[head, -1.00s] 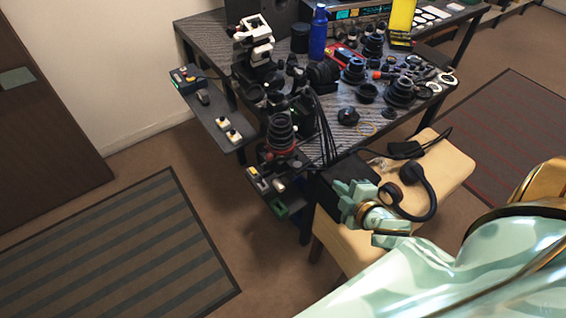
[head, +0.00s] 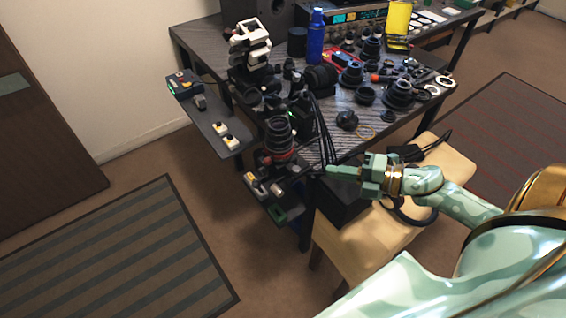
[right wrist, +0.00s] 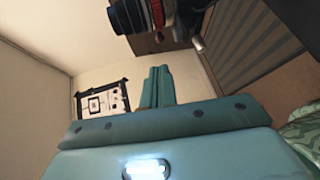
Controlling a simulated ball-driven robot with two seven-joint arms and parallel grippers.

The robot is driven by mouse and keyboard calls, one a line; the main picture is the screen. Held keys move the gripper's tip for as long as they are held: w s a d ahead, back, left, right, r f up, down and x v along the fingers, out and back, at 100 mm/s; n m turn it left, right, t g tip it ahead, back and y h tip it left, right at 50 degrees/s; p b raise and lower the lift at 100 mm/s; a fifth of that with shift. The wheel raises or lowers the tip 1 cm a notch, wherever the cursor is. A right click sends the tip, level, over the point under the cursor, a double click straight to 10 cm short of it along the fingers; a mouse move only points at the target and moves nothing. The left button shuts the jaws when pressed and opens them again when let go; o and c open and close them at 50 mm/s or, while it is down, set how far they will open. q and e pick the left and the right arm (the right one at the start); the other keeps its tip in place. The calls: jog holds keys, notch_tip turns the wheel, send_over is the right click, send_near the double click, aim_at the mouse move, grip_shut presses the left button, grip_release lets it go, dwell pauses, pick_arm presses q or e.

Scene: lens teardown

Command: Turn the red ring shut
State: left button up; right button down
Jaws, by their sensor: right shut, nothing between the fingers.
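The red ring (head: 284,156) sits around the base of a black ribbed lens (head: 279,135), which stands upright at the table's near left corner. In the right wrist view the red ring (right wrist: 169,12) and the lens (right wrist: 130,15) show at the top edge, partly cut off. My right gripper (head: 332,170) is to the right of the ring and apart from it, its fingers pointing left. In the right wrist view its fingers (right wrist: 157,88) are together and empty. My left gripper is not in view.
Black cables (head: 324,135) hang between the lens and my right gripper. A side shelf (head: 215,125) with switches lies left of the lens. A lower shelf (head: 262,192) with small controls is below it. The tabletop (head: 210,38) carries many lens parts. A tan stool (head: 345,240) stands in front.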

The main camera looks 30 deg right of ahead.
jog(key=b+x, duration=0.2)
jog(key=x, duration=1.2)
